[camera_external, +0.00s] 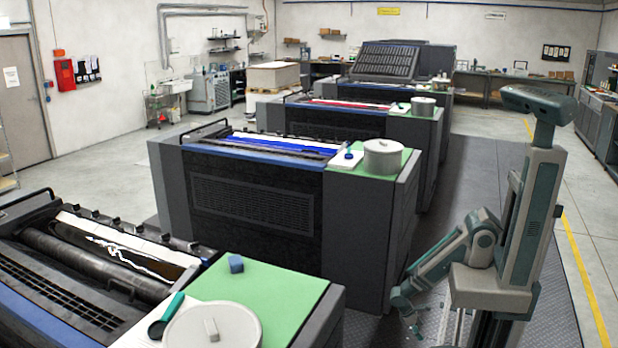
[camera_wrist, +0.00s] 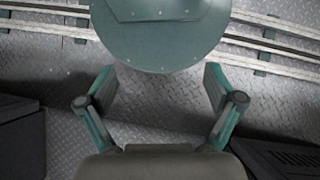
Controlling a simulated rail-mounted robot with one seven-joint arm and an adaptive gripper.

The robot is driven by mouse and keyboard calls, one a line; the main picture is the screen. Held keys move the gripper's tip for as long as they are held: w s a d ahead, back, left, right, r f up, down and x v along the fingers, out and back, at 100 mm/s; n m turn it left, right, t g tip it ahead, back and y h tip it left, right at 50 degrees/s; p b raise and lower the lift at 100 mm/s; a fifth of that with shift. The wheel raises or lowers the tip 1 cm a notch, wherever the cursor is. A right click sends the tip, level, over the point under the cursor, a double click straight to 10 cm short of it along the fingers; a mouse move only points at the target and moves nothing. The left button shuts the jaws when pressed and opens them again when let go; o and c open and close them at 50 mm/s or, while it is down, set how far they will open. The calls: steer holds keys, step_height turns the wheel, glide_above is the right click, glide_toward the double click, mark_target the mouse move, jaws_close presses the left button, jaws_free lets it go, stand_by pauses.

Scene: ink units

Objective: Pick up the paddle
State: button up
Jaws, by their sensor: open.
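A tool with a teal handle and a dark round end (camera_external: 166,316), which looks like a paddle, lies on the nearest press's side top in the external view, left of a large grey lidded can (camera_external: 213,326). A small blue-handled item (camera_external: 348,154) lies on white paper on the second press; it is too small to identify. My gripper (camera_external: 411,318) hangs low over the floor, right of the presses and well away from both. In the wrist view my gripper (camera_wrist: 158,80) is open, with empty space between its fingers; no paddle shows there.
A second grey can (camera_external: 383,157) stands on the second press. The press sides (camera_external: 375,235) are tall obstacles. Rails (camera_wrist: 275,45) cross the metal-plate floor (camera_wrist: 150,100). The floor right of the presses is open.

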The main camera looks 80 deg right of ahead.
steer(key=shift+c, duration=0.2)
steer(key=c, duration=0.7)
